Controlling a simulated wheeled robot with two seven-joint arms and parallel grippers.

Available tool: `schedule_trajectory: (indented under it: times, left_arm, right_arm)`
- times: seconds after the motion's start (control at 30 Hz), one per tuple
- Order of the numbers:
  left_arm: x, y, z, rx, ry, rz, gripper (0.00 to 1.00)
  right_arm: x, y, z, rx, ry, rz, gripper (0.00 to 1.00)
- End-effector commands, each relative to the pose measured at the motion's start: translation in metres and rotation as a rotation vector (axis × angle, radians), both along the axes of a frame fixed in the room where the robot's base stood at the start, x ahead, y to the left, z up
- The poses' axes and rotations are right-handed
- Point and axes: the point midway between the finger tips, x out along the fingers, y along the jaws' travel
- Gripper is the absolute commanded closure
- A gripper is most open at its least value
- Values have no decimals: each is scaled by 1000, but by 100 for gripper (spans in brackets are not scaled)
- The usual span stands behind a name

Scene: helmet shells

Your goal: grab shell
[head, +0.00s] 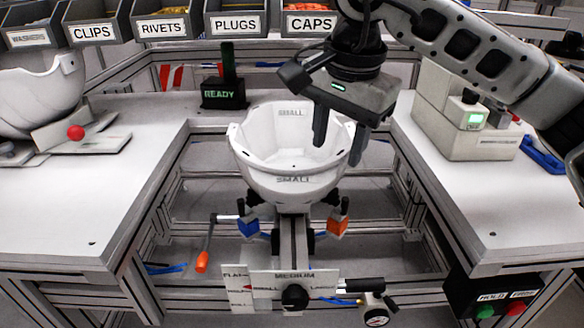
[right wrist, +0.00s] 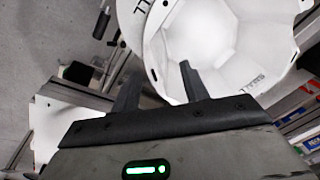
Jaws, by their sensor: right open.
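A white bowl-like helmet shell (head: 285,185) marked SMALL sits open side up on a fixture at the middle of the bench gap. It also shows large in the right wrist view (right wrist: 205,45). My right gripper (head: 339,155) is open and points down at the shell's right rim. In the head view one finger overlaps the inside of the shell and the other hangs by its right outer side. In the right wrist view one finger overlaps the shell and the other is clear of it. I cannot tell whether either finger touches. My left gripper is not in view.
Another white shell (head: 40,98) stands on the left bench by a red ball knob (head: 75,132). A READY display (head: 223,95) stands behind the fixture. A grey box (head: 455,135) stands on the right bench. Labelled bins line the back. The left bench front is clear.

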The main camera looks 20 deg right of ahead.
Motion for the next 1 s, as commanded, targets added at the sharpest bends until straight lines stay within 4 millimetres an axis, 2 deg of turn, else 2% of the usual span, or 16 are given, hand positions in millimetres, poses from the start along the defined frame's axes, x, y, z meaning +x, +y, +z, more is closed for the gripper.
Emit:
schedule_trajectory:
  times: [0.4, 0.67, 0.83, 1.0]
  left_arm:
    - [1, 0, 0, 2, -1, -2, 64]
    - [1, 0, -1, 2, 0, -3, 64]
    - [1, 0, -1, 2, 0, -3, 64]
    - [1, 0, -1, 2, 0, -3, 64]
  right_arm:
    - [6, -5, -50, 0, 1, 0, 55]
    - [6, -5, -52, 1, 1, 0, 55]
    - [6, -5, -52, 1, 1, 0, 100]
    - [7, -5, -51, 1, -2, -1, 100]
